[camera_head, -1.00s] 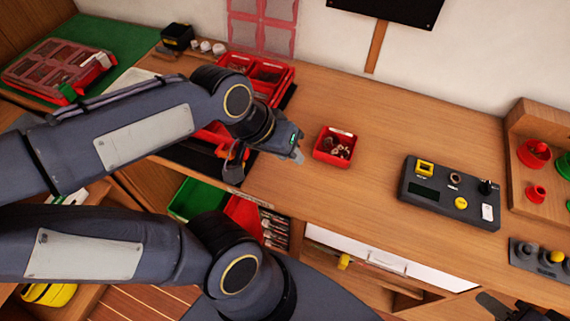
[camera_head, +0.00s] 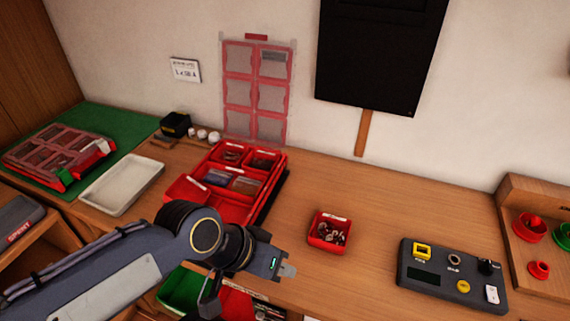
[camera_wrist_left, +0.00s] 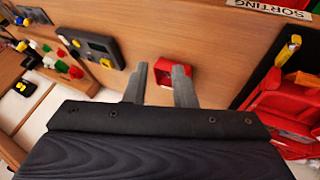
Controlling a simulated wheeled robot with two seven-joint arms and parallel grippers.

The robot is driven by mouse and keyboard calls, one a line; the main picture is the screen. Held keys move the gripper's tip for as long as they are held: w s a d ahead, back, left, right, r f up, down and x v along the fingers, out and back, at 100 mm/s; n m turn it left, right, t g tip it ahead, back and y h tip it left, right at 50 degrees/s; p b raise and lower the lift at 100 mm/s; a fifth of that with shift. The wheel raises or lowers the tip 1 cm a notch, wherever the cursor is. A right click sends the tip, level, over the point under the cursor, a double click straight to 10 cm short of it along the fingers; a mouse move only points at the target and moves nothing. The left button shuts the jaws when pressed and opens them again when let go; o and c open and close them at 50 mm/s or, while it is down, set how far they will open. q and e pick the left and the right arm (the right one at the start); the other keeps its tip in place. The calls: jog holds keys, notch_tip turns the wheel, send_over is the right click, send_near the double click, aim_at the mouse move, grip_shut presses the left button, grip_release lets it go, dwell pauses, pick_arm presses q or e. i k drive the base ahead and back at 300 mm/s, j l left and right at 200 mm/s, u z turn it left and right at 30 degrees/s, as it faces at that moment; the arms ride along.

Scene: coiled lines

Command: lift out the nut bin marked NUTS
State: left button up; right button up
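A small red bin (camera_head: 327,238) holding small nut-like metal parts stands alone on the wooden worktop. Its white label is too small to read. My left gripper (camera_head: 288,271) is in front and to the left of it, apart from it. In the left wrist view the two fingers (camera_wrist_left: 160,84) stand apart with nothing held. The red bin (camera_wrist_left: 187,68) shows beyond them, partly hidden by one finger. A red organiser (camera_head: 262,205) with several compartments lies to the left, its front part empty and partly behind my arm. My right gripper is out of view.
A grey control box (camera_head: 425,291) stands right of the bin, and a wooden rack (camera_head: 512,205) with red and green parts is farther right. A white tray (camera_head: 122,186) and a red case (camera_head: 58,155) on a green mat lie left. Worktop around the bin is clear.

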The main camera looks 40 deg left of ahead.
aim_at(261, 162)
jog(key=k+j+z, duration=0.15)
jog(key=j, duration=0.3)
jog(key=j+z, duration=0.15)
jog(key=j, duration=0.25)
jog(key=k+j+z, duration=0.2)
jog(key=j, duration=0.2)
